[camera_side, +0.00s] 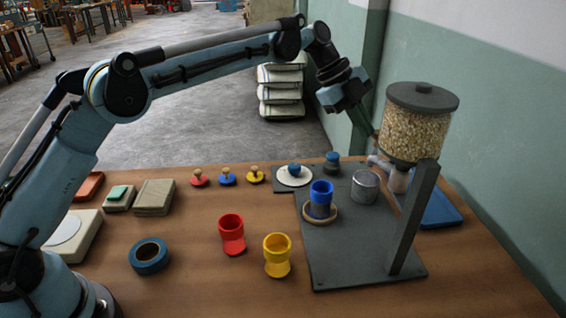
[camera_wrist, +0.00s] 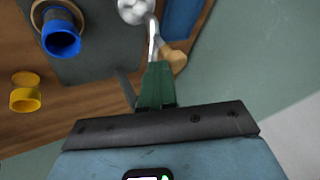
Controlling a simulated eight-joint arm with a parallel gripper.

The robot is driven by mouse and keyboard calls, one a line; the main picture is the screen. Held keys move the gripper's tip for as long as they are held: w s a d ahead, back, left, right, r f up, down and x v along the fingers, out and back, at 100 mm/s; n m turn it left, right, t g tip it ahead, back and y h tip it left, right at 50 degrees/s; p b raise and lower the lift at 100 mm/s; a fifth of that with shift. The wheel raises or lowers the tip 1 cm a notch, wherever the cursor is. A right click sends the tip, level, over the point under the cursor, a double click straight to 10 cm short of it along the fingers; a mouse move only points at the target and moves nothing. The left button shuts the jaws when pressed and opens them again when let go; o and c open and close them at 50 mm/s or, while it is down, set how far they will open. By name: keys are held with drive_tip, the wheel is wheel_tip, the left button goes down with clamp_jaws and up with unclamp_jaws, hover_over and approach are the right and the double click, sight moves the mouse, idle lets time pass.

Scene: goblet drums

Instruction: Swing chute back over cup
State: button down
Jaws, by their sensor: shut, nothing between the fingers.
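The hopper (camera_side: 416,122) is a clear cylinder of grain with a dark lid, on a grey post. The blue cup (camera_side: 321,192) stands upright in a tan ring on the grey base plate. In the wrist view, the blue cup (camera_wrist: 61,40) lies at upper left. My gripper (camera_side: 374,134) is shut and empty, with green fingers beside the hopper, just above the chute. The green fingertips (camera_wrist: 157,68) appear close to the pale rod-like chute (camera_wrist: 152,42); contact cannot be told.
The grey post (camera_side: 413,220) rises right of the can. A red goblet drum (camera_side: 232,234) and a yellow one (camera_side: 277,255) stand left of the base plate (camera_side: 340,250). A blue tray (camera_side: 440,208) lies behind the post. The front-left table is clear around a tape roll (camera_side: 149,256).

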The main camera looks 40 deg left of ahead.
drive_tip(key=s+a+r+n+t+y, duration=0.1)
drive_tip(key=s+a+r+n+y, duration=0.1)
drive_tip(key=s+a+r+n, duration=0.6)
drive_tip(key=s+a+f+n+t+y, duration=0.1)
drive_tip(key=s+a+f+n, duration=0.2)
drive_tip(key=s, duration=0.4)
drive_tip(key=s+a+f+n+t+y, duration=0.1)
drive_tip(key=s+a+f+n+y, duration=0.1)
drive_tip(key=s+f+n, duration=0.3)
drive_tip(key=s+a+f+n+t+y, duration=0.1)
drive_tip(key=s+a+f+n, duration=0.3)
drive_tip(key=s+n, duration=0.3)
drive_tip(key=shift+s+a+f+t, duration=0.4)
drive_tip(key=shift+s+a, duration=0.1)
drive_tip(key=shift+s, duration=0.45)
